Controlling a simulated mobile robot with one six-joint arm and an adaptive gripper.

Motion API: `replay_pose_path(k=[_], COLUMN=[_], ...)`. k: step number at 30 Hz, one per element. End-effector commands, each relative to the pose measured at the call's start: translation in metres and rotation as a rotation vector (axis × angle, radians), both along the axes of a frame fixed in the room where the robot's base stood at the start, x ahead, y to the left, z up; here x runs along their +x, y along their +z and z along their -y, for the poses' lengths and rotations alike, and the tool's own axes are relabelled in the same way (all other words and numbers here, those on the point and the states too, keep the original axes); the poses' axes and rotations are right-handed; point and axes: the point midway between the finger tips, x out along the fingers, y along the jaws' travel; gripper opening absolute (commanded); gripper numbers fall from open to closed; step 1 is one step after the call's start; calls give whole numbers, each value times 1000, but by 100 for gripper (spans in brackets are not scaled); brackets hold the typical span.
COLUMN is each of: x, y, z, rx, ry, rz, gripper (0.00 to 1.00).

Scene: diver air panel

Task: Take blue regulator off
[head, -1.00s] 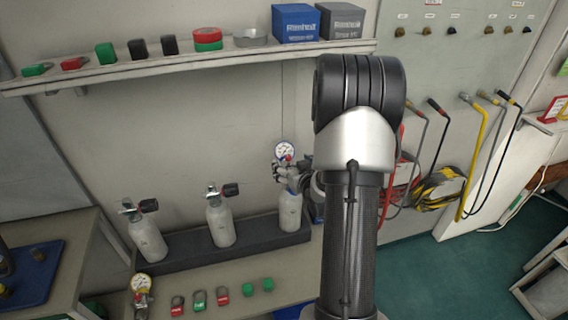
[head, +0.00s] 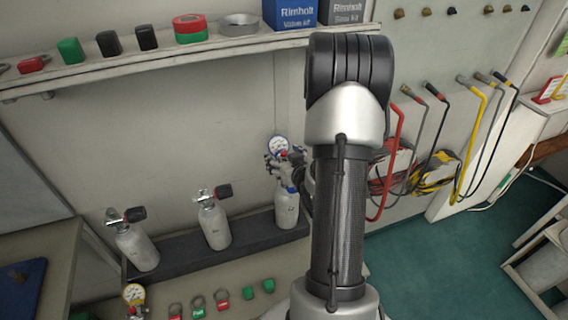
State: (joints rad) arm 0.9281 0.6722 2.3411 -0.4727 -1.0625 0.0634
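The blue regulator, with a white gauge (head: 279,147) rimmed in blue, is at the top of the rightmost white cylinder (head: 287,211) in the head view. The cylinder stands upright in a dark rack. My gripper (head: 274,166) is at the regulator, just below the gauge, reaching in from the right. My arm hides part of the gripper. The parts are small and overlap, so I cannot tell whether the fingers are closed on the regulator or only beside it.
Two more cylinders (head: 137,247) (head: 215,225) with black-knobbed valves stand left in the dark rack (head: 180,256). A yellow-rimmed gauge regulator (head: 134,293) and several red and green tags lie on the bench in front. A shelf (head: 150,73) runs above. Hoses (head: 471,150) hang at right.

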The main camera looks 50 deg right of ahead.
Motion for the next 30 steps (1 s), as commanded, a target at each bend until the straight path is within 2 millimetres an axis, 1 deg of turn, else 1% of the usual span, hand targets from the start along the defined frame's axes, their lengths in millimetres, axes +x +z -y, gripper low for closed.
replay_pose_path(k=[1,2,22,30], x=[0,0,0,1], y=[0,0,0,2], z=[0,0,0,1], rx=[0,0,0,-3], ry=[0,0,-1,-1], rz=[0,0,0,3], gripper=[61,59,14,14])
